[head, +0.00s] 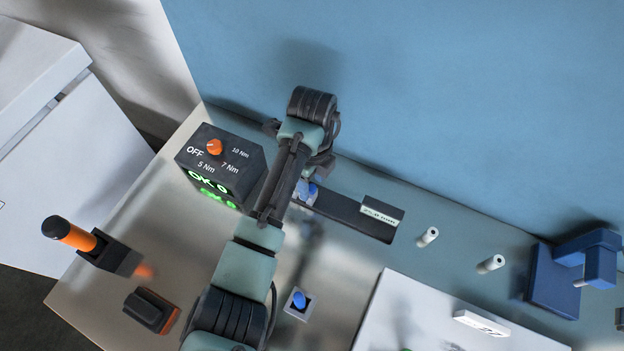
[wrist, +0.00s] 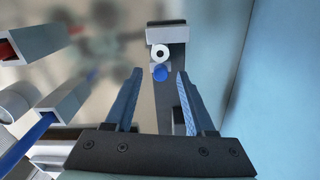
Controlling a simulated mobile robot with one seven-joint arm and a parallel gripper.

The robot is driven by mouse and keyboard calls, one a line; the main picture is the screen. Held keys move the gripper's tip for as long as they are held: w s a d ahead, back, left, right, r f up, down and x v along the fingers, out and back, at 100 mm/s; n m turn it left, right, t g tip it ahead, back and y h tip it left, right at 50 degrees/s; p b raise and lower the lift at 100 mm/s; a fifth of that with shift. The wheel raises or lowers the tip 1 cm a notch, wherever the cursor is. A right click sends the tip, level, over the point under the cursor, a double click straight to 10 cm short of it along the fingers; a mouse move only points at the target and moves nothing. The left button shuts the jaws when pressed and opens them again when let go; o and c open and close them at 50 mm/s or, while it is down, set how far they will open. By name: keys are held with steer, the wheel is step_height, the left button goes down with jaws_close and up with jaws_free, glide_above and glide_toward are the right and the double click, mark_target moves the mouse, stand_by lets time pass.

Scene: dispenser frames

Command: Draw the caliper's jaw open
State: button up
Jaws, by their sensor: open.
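What looks like the caliper is a dark flat bar (head: 345,214) with a labelled block at its right end, lying along the back of the bench. The label is too small to read. In the wrist view the dark bar (wrist: 168,105) runs away from me to a grey end block (wrist: 167,36). A blue knob (wrist: 160,74) and a white ring (wrist: 160,54) sit near that block. My gripper (wrist: 160,72) is open, its two fingers on either side of the bar, the knob between the tips in the picture. Contact cannot be told. My arm hides part of the bar in the head view.
A dark torque box (head: 220,165) with an orange dial stands left of my arm. An orange-handled tool (head: 70,235), a blue button (head: 299,300), two white pegs (head: 428,237) and a blue fixture (head: 555,280) are around. A blue wall (head: 450,90) rises behind.

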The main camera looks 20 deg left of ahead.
steer(key=shift+f, duration=0.4)
jaws_close()
stand_by(1.2)
